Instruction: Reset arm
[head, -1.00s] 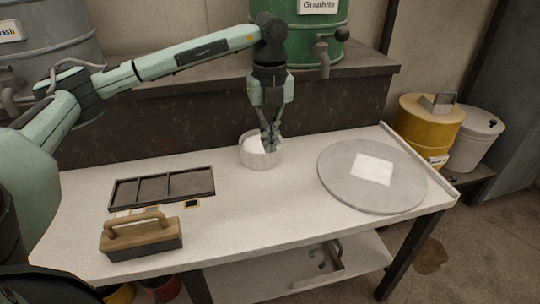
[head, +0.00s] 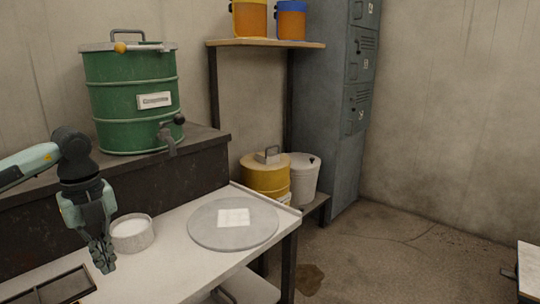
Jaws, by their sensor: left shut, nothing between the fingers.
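My left arm comes in from the left edge, and my left gripper (head: 104,262) hangs pointing down over the white table (head: 180,250). Its fingers are shut with nothing between them. A white round bowl (head: 133,233) with pale contents stands on the table just right of the gripper, partly overlapped by it in this view. My right gripper is not in view.
A grey round plate (head: 205,235) with a white square sheet (head: 233,217) lies right of the bowl. A dark compartment tray (head: 48,288) is at lower left. A green tank (head: 125,95) with a tap stands behind. Yellow (head: 265,178) and white (head: 305,180) containers sit beyond the table.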

